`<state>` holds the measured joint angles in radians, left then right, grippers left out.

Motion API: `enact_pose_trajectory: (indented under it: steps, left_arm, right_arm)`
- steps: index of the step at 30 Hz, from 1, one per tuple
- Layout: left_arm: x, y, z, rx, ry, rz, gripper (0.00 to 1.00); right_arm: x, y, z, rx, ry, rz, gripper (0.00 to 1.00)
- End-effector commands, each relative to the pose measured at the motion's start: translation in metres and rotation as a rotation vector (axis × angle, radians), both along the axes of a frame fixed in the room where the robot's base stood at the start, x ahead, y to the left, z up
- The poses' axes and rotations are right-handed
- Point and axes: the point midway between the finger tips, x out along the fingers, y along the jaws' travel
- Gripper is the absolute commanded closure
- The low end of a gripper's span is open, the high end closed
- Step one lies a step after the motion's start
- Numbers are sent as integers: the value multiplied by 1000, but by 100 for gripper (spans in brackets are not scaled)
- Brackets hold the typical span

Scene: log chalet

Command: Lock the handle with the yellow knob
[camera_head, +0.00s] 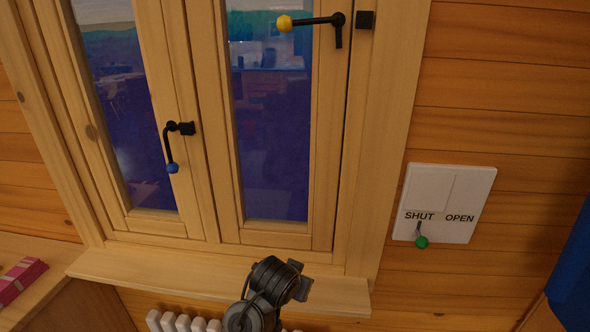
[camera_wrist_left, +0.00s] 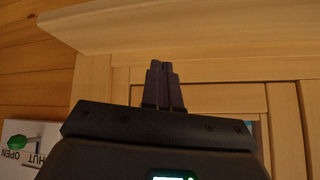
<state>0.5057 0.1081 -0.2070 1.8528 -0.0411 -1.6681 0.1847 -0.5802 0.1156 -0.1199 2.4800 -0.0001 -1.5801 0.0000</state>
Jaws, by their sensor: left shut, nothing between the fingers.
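The yellow knob (camera_head: 284,23) is at the left end of a black handle (camera_head: 315,20) high on the right-hand window sash. The handle lies about level, and a short black tongue hangs from its pivot. A black catch block (camera_head: 365,19) sits on the frame just right of the pivot, with a gap between them. My left arm shows low in the head view, in front of the sill and well below the handle; its fingertips are hard to make out there. In the left wrist view my left gripper (camera_wrist_left: 162,72) has its fingers together, empty. My right gripper is not in view.
Another black handle with a blue knob (camera_head: 172,168) hangs down on the left sash. A white SHUT/OPEN plate (camera_head: 451,190) with a green-knobbed lever (camera_head: 421,242) is right of the window. The sill (camera_head: 130,265) juts out above a white radiator (camera_head: 180,322). Blue cloth (camera_head: 572,275) hangs far right.

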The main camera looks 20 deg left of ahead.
Motion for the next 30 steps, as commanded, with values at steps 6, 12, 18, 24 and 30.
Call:
enact_pose_trajectory:
  steps: [6,12,18,24,30]
  left_arm:
    - [54,2,90,8,-103,45,100]
    - [84,5,182,11,-191,92,100]
    - [94,10,269,12,-259,135,100]
    - [92,15,348,20,-305,166,100]
    - [77,22,440,22,-346,203,100]
  right_arm:
    - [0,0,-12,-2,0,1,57]
    - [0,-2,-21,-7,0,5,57]
    - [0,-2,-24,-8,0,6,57]
    - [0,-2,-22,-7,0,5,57]
    - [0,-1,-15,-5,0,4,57]
